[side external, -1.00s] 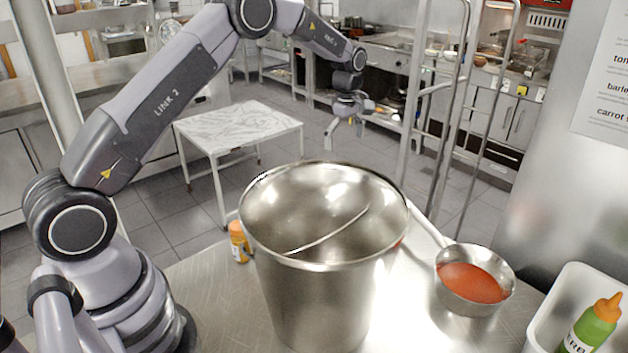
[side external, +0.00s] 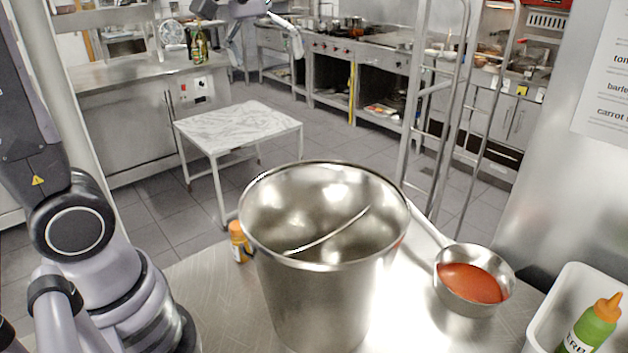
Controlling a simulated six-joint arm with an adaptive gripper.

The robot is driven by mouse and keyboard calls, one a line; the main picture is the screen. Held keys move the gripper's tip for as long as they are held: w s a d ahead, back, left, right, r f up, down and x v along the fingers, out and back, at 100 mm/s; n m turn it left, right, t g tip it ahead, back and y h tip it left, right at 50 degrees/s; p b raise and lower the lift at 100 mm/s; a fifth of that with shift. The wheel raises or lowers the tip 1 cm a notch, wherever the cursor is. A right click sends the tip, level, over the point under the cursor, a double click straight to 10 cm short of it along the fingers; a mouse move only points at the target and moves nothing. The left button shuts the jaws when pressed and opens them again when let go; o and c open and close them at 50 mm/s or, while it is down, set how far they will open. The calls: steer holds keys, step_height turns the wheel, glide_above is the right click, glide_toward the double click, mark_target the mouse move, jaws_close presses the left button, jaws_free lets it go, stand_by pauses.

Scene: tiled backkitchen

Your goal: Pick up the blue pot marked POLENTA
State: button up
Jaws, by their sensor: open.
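No blue pot marked POLENTA shows in the side external view. A large steel bucket (side external: 318,300) stands at the front and hides part of the worktop behind it. My gripper (side external: 268,50) is at the top edge of the view, partly cut off, raised far above the worktop and well away from the bucket. Its fingers are apart, with nothing seen between them.
A small orange jar (side external: 238,243) stands left of the bucket, partly hidden by it. A steel pan with red contents (side external: 472,285) is to the right. A white tray (side external: 545,325) with a green bottle (side external: 592,325) is at the right edge. Bare worktop (side external: 210,285) shows at left.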

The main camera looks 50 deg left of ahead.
steer(key=s+f+m+t, duration=0.1)
steer(key=s+f+m, duration=0.1)
steer(key=s, duration=0.6)
steer(key=s+d+f+m+t, duration=0.1)
steer(key=s+f+m, duration=0.1)
steer(key=s+m, duration=0.3)
steer(key=s, duration=0.4)
steer(key=shift+d, duration=0.2)
steer(key=shift+r, duration=0.1)
